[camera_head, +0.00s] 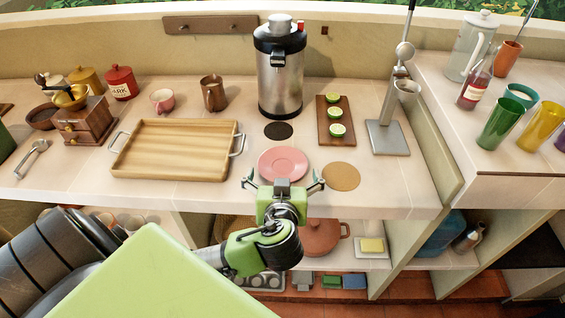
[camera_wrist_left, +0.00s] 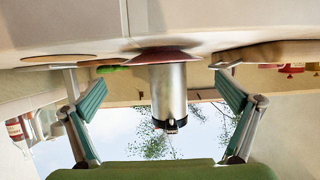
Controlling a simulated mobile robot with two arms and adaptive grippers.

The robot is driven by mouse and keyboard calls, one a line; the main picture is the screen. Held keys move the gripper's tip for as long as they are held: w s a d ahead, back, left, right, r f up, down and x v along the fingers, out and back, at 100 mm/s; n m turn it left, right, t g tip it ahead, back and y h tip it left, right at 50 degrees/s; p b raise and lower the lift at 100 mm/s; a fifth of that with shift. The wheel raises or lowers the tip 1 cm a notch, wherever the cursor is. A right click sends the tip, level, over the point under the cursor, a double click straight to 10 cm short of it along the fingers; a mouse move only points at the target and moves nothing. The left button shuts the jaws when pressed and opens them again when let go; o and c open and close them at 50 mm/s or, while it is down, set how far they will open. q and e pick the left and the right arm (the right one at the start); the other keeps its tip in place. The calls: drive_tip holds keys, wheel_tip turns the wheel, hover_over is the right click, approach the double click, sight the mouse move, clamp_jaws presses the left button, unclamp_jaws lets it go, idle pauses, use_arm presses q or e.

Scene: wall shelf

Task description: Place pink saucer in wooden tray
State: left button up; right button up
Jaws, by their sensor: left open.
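The pink saucer (camera_head: 283,162) lies flat on the light counter near its front edge. The wooden tray (camera_head: 175,147) stands to its left, empty, with metal handles at both ends. My left gripper (camera_head: 283,182) is open at the near side of the saucer, one finger to each side, with nothing held. In the left wrist view, upside down, the pink saucer (camera_wrist_left: 165,54) shows edge-on between the two spread fingers. I cannot tell whether a finger touches it. My right gripper is not in view.
A steel urn (camera_head: 281,75) stands behind the saucer, with a dark round mat (camera_head: 278,131) before it. A cork mat (camera_head: 341,176) and a board (camera_head: 325,136) with lime halves are to the right. A wooden grinder (camera_head: 86,122) stands left of the tray.

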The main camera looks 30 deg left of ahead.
sight(283, 157)
use_arm(q)
drive_tip(key=shift+w+a+f, duration=0.15)
drive_tip(key=shift+w+a, duration=0.15)
drive_tip(key=shift+w, duration=0.15)
drive_tip(key=shift+w+a+f, duration=0.1)
drive_tip(key=shift+w, duration=0.05)
drive_tip(key=p+x, duration=0.1)
drive_tip(key=x, duration=0.3)
drive_tip(key=shift+w+a+f+p, duration=0.15)
drive_tip(key=shift+a+p, duration=0.2)
drive_tip(key=shift+p, duration=0.05)
drive_tip(key=shift+w+f, duration=0.1)
drive_tip(key=shift+w, duration=0.05)
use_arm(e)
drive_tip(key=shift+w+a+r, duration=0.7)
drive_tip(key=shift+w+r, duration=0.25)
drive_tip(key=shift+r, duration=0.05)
use_arm(q)
drive_tip(key=shift+c, duration=1.4)
drive_tip(key=c, duration=1)
drive_tip(key=shift+c, duration=0.4)
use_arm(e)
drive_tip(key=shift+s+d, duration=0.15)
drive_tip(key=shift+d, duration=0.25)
